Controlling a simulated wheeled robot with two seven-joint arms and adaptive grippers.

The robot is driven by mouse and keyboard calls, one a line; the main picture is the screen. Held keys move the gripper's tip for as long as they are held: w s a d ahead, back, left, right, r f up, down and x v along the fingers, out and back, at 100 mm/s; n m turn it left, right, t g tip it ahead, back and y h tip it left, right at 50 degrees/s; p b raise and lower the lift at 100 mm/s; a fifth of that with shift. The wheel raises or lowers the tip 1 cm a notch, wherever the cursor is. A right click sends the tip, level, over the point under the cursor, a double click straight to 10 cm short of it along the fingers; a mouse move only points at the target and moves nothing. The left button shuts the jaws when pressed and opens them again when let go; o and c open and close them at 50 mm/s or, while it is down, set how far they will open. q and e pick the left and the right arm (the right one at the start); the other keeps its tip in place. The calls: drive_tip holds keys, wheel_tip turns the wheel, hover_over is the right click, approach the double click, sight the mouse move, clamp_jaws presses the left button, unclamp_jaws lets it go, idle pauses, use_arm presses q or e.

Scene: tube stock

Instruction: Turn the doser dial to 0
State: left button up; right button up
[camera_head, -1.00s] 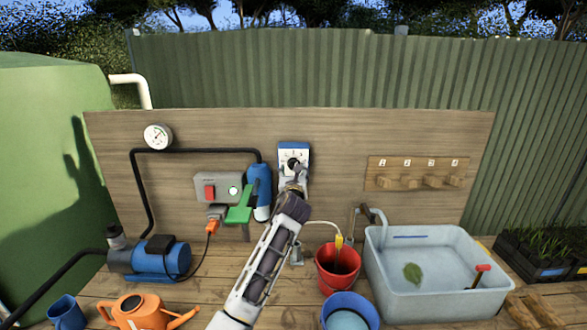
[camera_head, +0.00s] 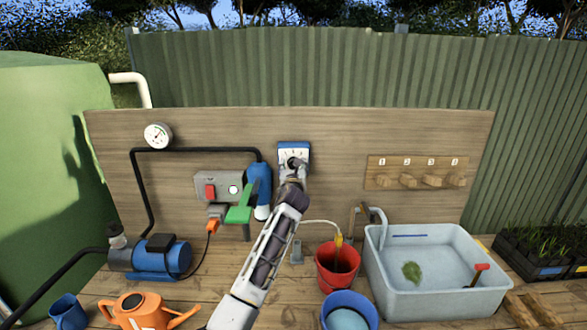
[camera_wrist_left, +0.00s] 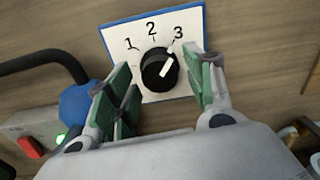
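The doser dial (camera_wrist_left: 158,70) is a round black knob with a white pointer on a white plate (camera_wrist_left: 111,35) with a blue edge. The plate shows 1, 2 and 3; no 0 can be seen, and part of the plate is behind my finger. The pointer is turned up and right, toward the 3 side. My left gripper (camera_wrist_left: 157,68) is open, with one green-padded finger on each side of the dial and gaps to it. In the head view my left gripper (camera_head: 292,174) is in front of the plate (camera_head: 294,147) and covers its lower part. My right gripper is not in view.
A red bucket (camera_head: 338,280) and a grey basin (camera_head: 440,296) stand below right. Numbered wooden pegs (camera_head: 432,180) are on the right of the board.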

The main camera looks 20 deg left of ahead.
use_arm(q)
drive_tip(key=c, duration=0.9)
drive_tip(key=shift+o, duration=0.2)
